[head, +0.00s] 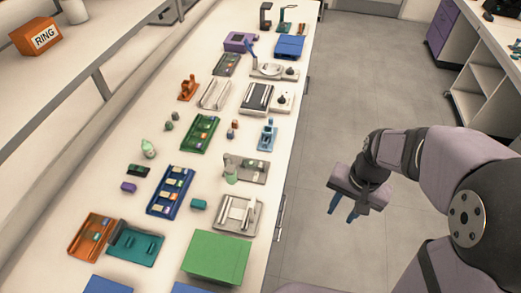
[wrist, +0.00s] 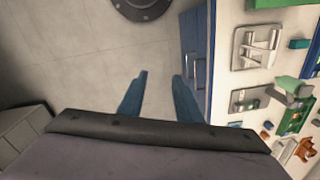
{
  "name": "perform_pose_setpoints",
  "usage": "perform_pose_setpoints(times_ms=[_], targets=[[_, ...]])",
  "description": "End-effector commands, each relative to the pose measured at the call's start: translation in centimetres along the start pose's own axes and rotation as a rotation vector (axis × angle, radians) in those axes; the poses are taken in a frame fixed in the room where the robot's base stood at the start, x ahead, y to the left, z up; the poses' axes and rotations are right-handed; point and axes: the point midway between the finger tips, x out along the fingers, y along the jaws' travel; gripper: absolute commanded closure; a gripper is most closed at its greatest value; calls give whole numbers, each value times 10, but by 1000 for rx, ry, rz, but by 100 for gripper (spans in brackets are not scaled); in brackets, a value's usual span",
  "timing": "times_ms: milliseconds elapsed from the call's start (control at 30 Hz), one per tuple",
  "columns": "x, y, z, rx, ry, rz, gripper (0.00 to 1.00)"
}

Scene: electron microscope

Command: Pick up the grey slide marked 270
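My gripper (head: 343,206) hangs over the floor to the right of the bench, with its two blue fingers apart and nothing between them. In the wrist view my gripper (wrist: 160,90) also shows open and empty above the floor. The slide marked 270 cannot be picked out, as no marking on any slide is readable. Small slides lie in the blue slotted tray (head: 151,207) and in the green tray (head: 189,146) on the bench. An orange tray (head: 78,245) at the front left also holds small pieces.
The long white bench (head: 262,205) is crowded with trays, fixtures and small blocks. A green box (head: 216,257) stands at its near end. A shelf with an orange box marked RING (head: 35,36) overhangs the left side. The floor (head: 345,90) around my gripper is clear.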

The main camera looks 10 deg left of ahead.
Motion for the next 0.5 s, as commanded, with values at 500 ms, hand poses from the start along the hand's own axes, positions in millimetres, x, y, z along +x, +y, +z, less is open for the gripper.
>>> perform_pose_setpoints(times_ms=[500], targets=[[45, -207, -120, 865, -132, -150, 69]])
